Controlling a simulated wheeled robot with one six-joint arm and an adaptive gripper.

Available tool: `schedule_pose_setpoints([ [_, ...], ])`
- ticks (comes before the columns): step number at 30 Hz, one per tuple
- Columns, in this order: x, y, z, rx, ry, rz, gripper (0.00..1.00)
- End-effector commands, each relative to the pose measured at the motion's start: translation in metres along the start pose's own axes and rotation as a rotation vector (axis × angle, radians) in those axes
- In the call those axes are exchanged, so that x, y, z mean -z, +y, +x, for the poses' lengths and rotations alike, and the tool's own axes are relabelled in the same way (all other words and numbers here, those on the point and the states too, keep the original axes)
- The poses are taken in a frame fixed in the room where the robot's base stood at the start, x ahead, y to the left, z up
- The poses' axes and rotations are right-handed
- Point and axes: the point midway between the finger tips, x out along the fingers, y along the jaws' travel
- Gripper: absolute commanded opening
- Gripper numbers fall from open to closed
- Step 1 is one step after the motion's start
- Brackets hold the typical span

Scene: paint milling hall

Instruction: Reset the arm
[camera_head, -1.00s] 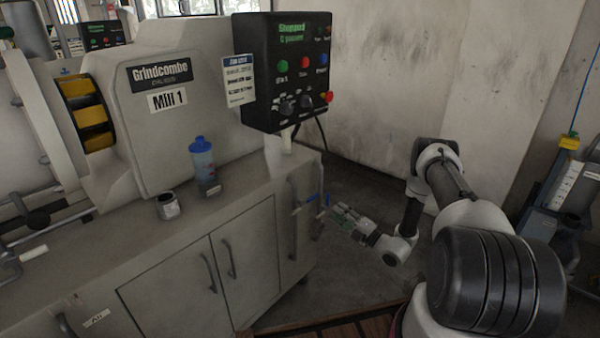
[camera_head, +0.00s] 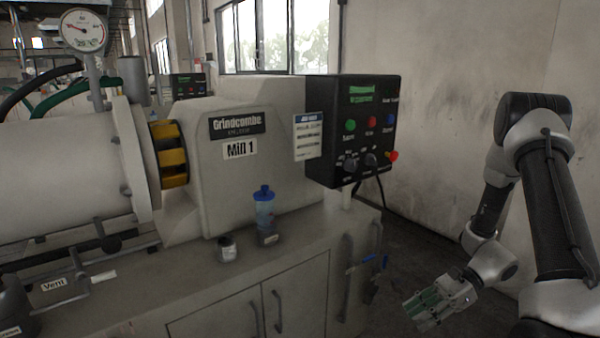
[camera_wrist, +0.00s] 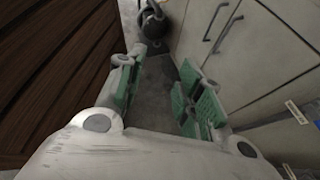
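My gripper (camera_head: 436,303) hangs in front of the right end of the mill's cabinet in the head view, with the arm bent above it. In the wrist view its green-padded fingers (camera_wrist: 155,95) stand wide apart. Only the grey floor shows between them, and it holds nothing. The fingers are clear of the cabinet doors (camera_wrist: 240,50), which lie to their right in the wrist view.
Mill 1 (camera_head: 265,165) stands on the cabinet, with a black control box (camera_head: 352,130) at its right. A blue-capped bottle (camera_head: 264,210) and a small jar (camera_head: 227,249) stand on the cabinet top. Brown slatted boards (camera_wrist: 60,70) lie left of my gripper.

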Motion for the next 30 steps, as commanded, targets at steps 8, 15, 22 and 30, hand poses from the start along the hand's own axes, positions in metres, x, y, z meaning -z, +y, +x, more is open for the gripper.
schedule_pose_setpoints([
  [8,-0.063,0.072,-0.077,-0.251,0.369,-0.575,0.36],
  [15,-0.112,0.121,-0.132,-0.437,0.661,-0.966,0.36],
  [22,-0.158,0.162,-0.169,-0.531,0.938,-1.222,0.36],
  [30,-0.210,0.198,-0.182,-0.463,1.188,-1.428,0.36],
])
